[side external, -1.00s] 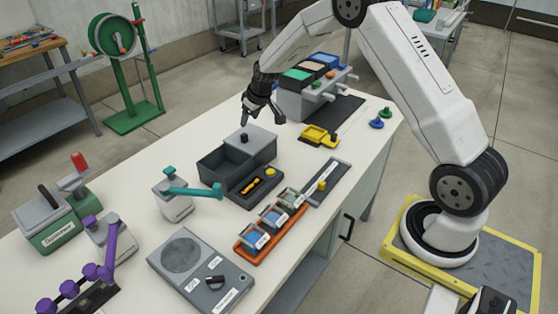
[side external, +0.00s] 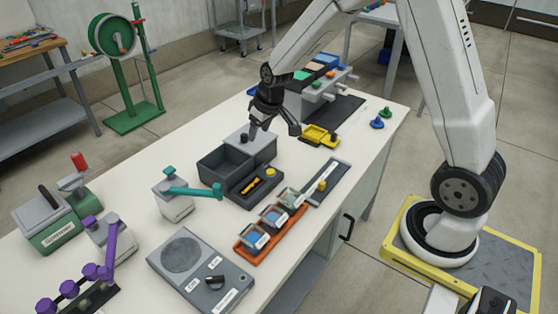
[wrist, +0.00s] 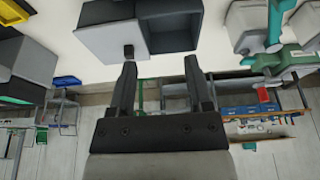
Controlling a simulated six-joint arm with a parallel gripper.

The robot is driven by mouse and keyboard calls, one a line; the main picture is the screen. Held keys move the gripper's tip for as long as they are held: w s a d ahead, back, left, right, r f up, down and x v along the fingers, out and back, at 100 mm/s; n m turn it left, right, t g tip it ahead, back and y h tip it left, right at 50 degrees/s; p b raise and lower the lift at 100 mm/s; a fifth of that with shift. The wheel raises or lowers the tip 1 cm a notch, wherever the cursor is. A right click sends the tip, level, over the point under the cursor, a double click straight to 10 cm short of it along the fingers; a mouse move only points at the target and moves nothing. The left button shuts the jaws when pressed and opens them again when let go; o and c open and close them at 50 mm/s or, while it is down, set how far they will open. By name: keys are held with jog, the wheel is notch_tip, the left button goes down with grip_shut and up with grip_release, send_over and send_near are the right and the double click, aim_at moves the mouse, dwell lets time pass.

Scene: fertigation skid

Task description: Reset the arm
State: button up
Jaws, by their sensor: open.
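My gripper (side external: 273,130) is open and empty in the side view. It hangs above the far end of the dark grey box (side external: 214,168), over its light grey sliding lid (side external: 254,147) with a black knob (side external: 244,138). In the wrist view, the two fingers of my gripper (wrist: 158,70) are spread apart with nothing between them. The lid (wrist: 105,38) and its knob (wrist: 128,51) lie beyond the left finger, and the box's open dark compartment (wrist: 170,25) shows beside it. I cannot tell whether a finger touches the lid.
Around the box are a teal-handled valve (side external: 176,198), an orange tray (side external: 250,247) with several packets, a yellow bin (side external: 315,136) and a grey rail (side external: 325,183) with a yellow knob. A grey dial panel (side external: 200,270) and purple levers (side external: 105,255) stand nearer the front. Bare white tabletop (side external: 140,235) lies between.

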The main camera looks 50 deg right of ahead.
jog(key=s+a, duration=0.3)
jog(key=s, duration=0.6)
jog(key=s+a+r+g, duration=0.1)
jog(key=s+a, duration=0.2)
jog(key=s, duration=0.6)
jog(key=shift+a, duration=0.25)
